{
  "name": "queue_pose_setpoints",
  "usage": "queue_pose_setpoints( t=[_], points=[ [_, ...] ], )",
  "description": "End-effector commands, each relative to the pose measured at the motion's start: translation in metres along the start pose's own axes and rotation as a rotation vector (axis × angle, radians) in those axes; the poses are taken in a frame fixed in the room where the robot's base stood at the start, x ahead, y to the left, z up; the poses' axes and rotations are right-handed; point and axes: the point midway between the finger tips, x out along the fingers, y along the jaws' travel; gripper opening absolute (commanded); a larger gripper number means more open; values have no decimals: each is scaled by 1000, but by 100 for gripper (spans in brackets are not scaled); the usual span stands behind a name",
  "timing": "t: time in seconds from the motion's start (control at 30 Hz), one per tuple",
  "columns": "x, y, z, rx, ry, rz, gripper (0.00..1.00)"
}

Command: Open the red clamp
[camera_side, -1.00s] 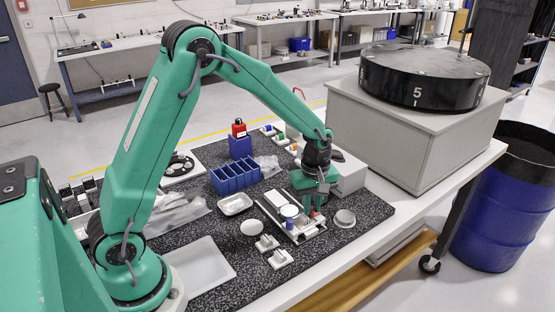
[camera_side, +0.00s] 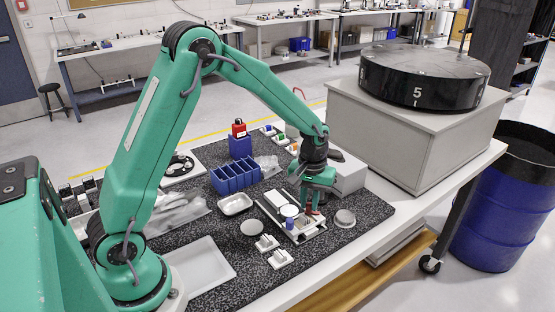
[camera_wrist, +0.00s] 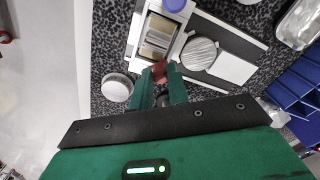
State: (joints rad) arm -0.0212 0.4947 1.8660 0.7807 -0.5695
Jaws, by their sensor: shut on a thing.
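The mirror fixture (camera_side: 311,232) is a light plate lying on the dark speckled mat. It carries a blue-topped clamp (camera_side: 290,222), also seen as a purple-blue knob in the wrist view (camera_wrist: 174,5), and a round disc (camera_side: 289,211), which looks ribbed grey in the wrist view (camera_wrist: 199,53). The red clamp (camera_wrist: 160,69) is at the fixture's near end in the wrist view, between my fingers and partly hidden by them. My gripper (camera_wrist: 161,84) points down over it, its green fingers shut on the red clamp. In the side view my gripper (camera_side: 309,203) covers much of that clamp.
A round metal piece (camera_side: 345,218) stands right of the fixture. A round disc (camera_side: 251,228) and small white blocks (camera_side: 280,258) lie to its left and front. A blue bin (camera_side: 235,178), white dish (camera_side: 235,204) and grey box (camera_side: 347,175) are close by.

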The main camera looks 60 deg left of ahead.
Motion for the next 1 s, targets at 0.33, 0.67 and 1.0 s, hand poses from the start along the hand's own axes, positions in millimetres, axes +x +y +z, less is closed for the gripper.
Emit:
queue_pose_setpoints(
  t=[0.33, 0.67, 1.0],
  points=[
    [0, -2, -8, 330, -1, -1, 0],
    [-1, -1, -16, 630, -1, 0, 0],
    [-1, 1, -20, 824, 0, 0, 0]
  ],
)
